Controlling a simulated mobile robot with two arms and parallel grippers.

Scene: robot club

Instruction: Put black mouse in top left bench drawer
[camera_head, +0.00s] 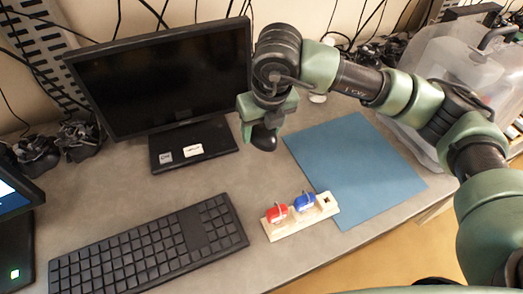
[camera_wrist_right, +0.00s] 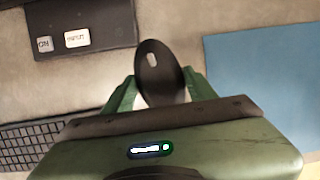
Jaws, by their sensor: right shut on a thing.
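The black mouse (camera_head: 264,137) hangs from my right gripper (camera_head: 260,118) above the bench, between the monitor stand and the blue mat. My right gripper is shut on the mouse. In the right wrist view the mouse (camera_wrist_right: 157,70) shows between the two green fingers (camera_wrist_right: 158,92), with its light scroll wheel facing the camera. The bench top (camera_head: 240,180) is below it. No drawer shows in either view. My left gripper is not in view.
A monitor (camera_head: 165,75) on its stand (camera_head: 192,145) is left of the gripper. A black keyboard (camera_head: 150,250) lies at the front left. A wooden holder with red and blue pieces (camera_head: 300,218) stands at the front. A clear bin (camera_head: 440,75) stands at right.

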